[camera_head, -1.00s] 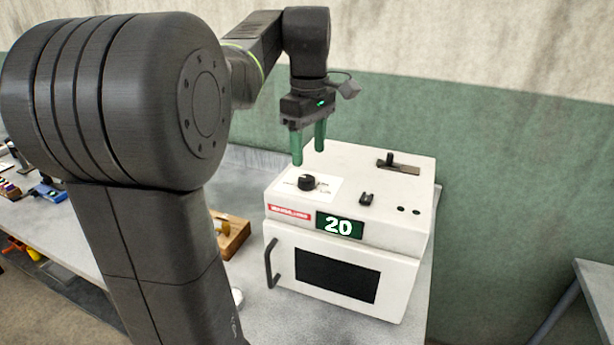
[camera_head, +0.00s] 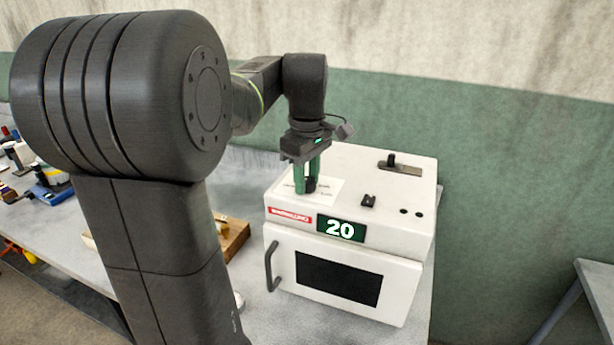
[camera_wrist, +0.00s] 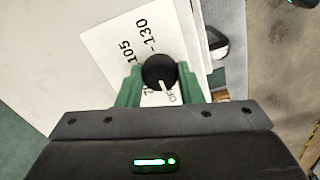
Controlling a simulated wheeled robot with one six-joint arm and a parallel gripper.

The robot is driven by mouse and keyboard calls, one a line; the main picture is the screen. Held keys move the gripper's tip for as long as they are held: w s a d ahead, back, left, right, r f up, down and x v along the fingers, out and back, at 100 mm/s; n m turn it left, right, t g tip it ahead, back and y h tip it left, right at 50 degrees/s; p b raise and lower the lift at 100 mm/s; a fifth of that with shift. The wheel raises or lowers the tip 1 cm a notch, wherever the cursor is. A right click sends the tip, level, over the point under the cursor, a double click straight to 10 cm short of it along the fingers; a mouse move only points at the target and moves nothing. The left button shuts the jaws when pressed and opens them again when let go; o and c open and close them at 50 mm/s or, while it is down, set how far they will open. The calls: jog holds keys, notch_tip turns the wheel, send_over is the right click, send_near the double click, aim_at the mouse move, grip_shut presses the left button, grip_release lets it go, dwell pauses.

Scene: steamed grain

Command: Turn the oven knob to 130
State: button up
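The white oven (camera_head: 345,245) stands on the bench, and its green display (camera_head: 340,228) reads 20. The black knob (camera_head: 310,187) is on top, over a white dial card (camera_head: 330,188). My gripper (camera_head: 306,190) points down with its green fingers on either side of the knob. In the wrist view the knob (camera_wrist: 158,68) sits between the fingertips (camera_wrist: 160,82), which appear to touch its sides. Its white mark points down toward partly hidden lettering near one finger. The marks 105 and 130 on the card (camera_wrist: 115,42) are readable; others are partly covered.
A black slider (camera_head: 400,166) and a small black switch (camera_head: 368,200) are also on the oven top. The door handle (camera_head: 271,266) sticks out at the front left. A wooden box (camera_head: 233,238) and tools lie on the bench at left.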

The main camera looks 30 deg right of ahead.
jog(key=shift+c, duration=0.9)
